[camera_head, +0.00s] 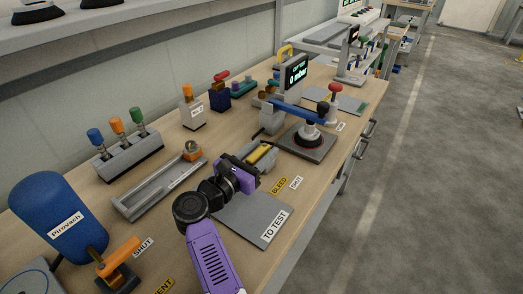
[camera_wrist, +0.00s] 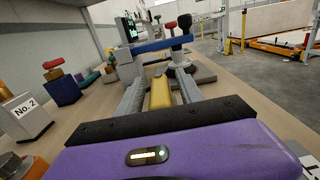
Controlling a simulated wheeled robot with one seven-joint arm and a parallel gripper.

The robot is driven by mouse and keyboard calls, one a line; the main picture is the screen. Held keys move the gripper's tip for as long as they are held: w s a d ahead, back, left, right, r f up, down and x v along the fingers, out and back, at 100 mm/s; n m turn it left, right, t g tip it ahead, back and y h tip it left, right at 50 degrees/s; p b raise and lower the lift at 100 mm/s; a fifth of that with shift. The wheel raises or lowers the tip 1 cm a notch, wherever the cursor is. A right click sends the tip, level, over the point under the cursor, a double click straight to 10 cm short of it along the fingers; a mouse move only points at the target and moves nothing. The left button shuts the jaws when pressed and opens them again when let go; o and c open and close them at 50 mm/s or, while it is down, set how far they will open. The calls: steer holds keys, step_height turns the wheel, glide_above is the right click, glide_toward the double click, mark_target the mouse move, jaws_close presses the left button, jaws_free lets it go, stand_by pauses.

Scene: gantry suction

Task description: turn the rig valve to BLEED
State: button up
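A yellow handle (camera_head: 258,153), apparently the rig valve's, lies low on the bench beyond my purple wrist. The yellow BLEED label (camera_head: 279,185) and a white SHUT label (camera_head: 296,183) are on the bench to its right. My gripper (camera_head: 268,152) reaches over the handle. In the wrist view, the yellow handle (camera_wrist: 160,92) lies lengthwise between my two grey fingers (camera_wrist: 158,88), with narrow gaps seeming to show on both sides. The fingers look open. The valve's body and its pointing against the labels are hidden or unclear.
A display (camera_head: 294,73) reads 0 mbar behind a blue arm (camera_head: 299,114) with a suction cup on a dark plate (camera_head: 308,142). A grey TO TEST plate (camera_head: 252,217) lies under my wrist. A blue tank (camera_head: 58,215) and another orange-handled valve (camera_head: 118,258) stand front left.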

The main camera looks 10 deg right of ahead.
mark_target(261, 148)
steer(key=shift+r, duration=0.1)
step_height(261, 148, up, 20)
stand_by(0.6)
